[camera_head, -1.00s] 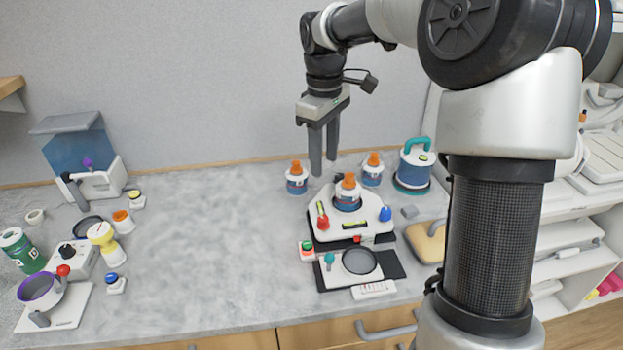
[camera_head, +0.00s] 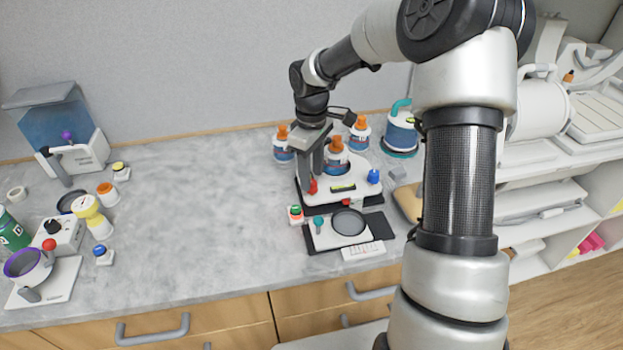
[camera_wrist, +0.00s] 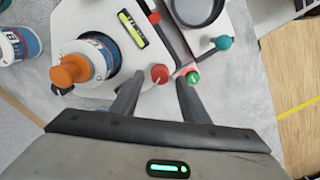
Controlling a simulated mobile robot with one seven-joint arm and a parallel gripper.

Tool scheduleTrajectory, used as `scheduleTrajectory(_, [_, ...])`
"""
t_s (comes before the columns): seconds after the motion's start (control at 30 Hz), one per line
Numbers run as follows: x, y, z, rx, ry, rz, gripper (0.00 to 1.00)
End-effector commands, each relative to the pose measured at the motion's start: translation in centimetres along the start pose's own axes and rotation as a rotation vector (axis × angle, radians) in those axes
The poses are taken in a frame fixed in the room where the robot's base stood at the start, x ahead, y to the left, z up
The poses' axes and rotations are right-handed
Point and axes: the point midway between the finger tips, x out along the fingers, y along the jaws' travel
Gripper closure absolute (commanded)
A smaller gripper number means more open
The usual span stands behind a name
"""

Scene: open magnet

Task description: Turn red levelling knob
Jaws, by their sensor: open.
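The red levelling knob (camera_head: 312,187) sits at the front left of a white platform (camera_head: 356,186). It also shows in the wrist view (camera_wrist: 159,73). My gripper (camera_head: 309,178) is over that corner, pointing down, with its fingers at the knob. In the wrist view my gripper (camera_wrist: 160,80) is open, and the red knob appears between the fingertips. I cannot tell whether either finger touches it. A yellow-green level vial (camera_wrist: 131,29) lies on the platform. A blue knob (camera_head: 374,176) is at the platform's right. My fingers partly hide the red knob in the head view.
An orange-capped jar (camera_head: 337,158) stands on the platform close to my gripper. A green-topped button (camera_wrist: 193,77) is close to the right finger. A dark round dish (camera_head: 349,222) and teal knob (camera_head: 318,223) are in front.

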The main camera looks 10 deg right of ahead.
Motion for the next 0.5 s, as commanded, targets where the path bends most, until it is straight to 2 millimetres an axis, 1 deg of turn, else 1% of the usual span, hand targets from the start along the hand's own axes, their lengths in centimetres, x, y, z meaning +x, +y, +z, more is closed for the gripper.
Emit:
scheduleTrajectory(0.03, [0.8,-0.1,0.0,0.0,-0.001,-0.002,0.59])
scheduleTrajectory(0.2, [2.0,0.0,0.0,-0.001,0.0,0.0,0.59])
scheduleTrajectory(0.5, [2.2,0.0,0.0,0.0,0.0,0.0,0.59])
